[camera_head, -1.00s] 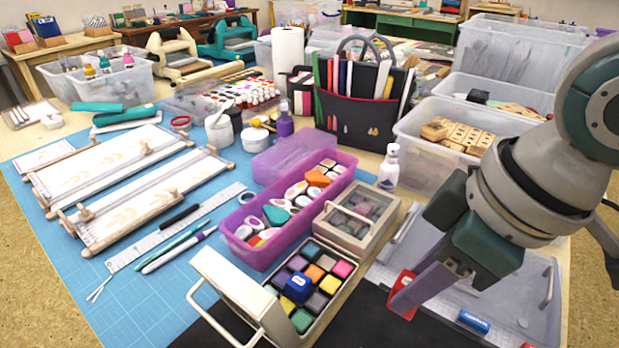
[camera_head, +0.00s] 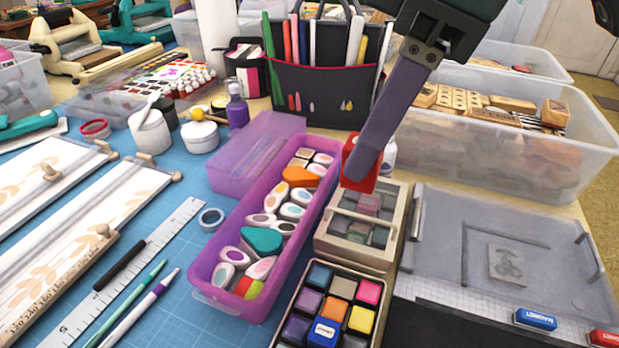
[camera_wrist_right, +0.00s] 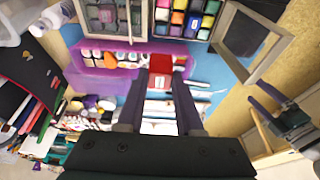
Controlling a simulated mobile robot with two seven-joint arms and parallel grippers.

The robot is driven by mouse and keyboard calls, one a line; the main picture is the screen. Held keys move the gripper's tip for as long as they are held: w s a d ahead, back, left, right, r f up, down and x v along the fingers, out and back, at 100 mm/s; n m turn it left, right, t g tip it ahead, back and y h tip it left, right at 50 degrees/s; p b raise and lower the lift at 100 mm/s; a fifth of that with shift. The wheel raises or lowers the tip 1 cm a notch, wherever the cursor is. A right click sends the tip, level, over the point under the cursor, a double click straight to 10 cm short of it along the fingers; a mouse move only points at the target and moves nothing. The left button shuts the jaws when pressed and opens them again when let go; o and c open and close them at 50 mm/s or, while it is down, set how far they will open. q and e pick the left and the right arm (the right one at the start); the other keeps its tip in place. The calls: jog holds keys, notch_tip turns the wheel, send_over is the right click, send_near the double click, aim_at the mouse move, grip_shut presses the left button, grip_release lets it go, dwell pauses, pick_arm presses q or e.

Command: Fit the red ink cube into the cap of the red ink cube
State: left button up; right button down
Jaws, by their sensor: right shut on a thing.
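Another red piece (camera_head: 605,339) with white lettering lies at the lower right edge, partly cut off. My left gripper (camera_wrist_right: 255,98) shows only in the right wrist view, at the right; its fingers look apart and empty.
A tray of colored ink cubes (camera_head: 333,313) stands at the bottom, with a labelled blue piece on top. The box (camera_head: 348,251) and purple bin (camera_head: 203,272) are close by.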

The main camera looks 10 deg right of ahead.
pick_arm(q)
notch_tip(320, 180, down, 4)
jog(key=b, duration=0.3)
jog(key=shift+a+b, duration=0.1)
jog(key=shift+b, duration=0.25)
pick_arm(e)
notch_tip(320, 180, down, 15)
jog(key=shift+r, duration=0.1)
jog(key=shift+f, duration=1.75)
jog(key=shift+f, duration=0.2)
jog(key=c, duration=0.6)
grip_release()
jog(key=shift+o, duration=0.2)
pick_arm(q)
jog(key=shift+f, duration=0.1)
